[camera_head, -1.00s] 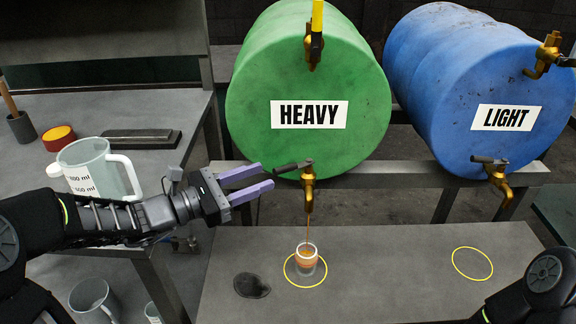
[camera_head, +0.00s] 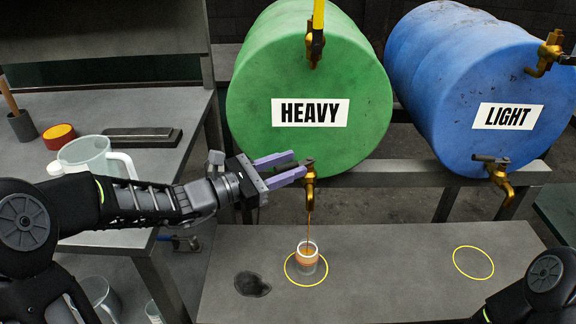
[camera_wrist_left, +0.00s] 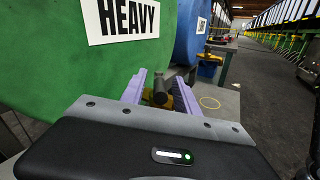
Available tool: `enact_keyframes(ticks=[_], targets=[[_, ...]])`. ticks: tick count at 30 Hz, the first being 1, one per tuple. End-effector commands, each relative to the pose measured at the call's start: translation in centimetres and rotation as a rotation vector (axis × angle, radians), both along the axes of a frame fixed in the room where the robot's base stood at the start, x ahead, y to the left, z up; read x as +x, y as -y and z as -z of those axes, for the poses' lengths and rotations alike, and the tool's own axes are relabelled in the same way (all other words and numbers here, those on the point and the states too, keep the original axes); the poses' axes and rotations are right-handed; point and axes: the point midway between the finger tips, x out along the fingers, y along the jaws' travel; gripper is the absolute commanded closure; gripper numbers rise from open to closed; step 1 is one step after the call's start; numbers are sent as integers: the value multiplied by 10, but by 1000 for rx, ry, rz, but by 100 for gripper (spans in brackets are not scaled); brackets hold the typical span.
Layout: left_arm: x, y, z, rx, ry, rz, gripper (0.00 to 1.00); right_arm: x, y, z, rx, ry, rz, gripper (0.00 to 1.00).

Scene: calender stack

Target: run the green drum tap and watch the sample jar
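The green drum (camera_head: 250,70), labelled HEAVY, has a brass tap (camera_head: 310,184) low on its front. A thin amber stream runs from the tap into the small clear sample jar (camera_head: 307,270). The jar stands upright inside a yellow ring on the bench, with amber liquid in it. My left gripper (camera_head: 297,166) is at the tap with its purple fingers apart. In the left wrist view the dark tap handle (camera_wrist_left: 160,91) lies between the open fingers; I cannot tell whether they touch it. My right gripper is out of view.
A blue drum (camera_head: 430,75) labelled LIGHT has its own brass tap (camera_head: 499,181). An empty yellow ring (camera_head: 473,262) and a dark stain (camera_head: 251,284) mark the bench (camera_head: 395,270). A measuring jug (camera_head: 92,157) and a red-and-yellow round object (camera_head: 59,137) sit on the left table.

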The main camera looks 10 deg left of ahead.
Motion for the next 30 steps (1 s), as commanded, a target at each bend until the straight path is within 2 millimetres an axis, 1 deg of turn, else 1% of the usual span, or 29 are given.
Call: enact_keyframes(ticks=[1,2,13,30], targets=[[0,0,0,0,0,0,67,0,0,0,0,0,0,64],[0,0,0,0,0,0,70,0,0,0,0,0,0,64],[0,0,0,0,0,0,100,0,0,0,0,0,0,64],[0,-1,0,0,1,-2,100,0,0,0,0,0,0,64]])
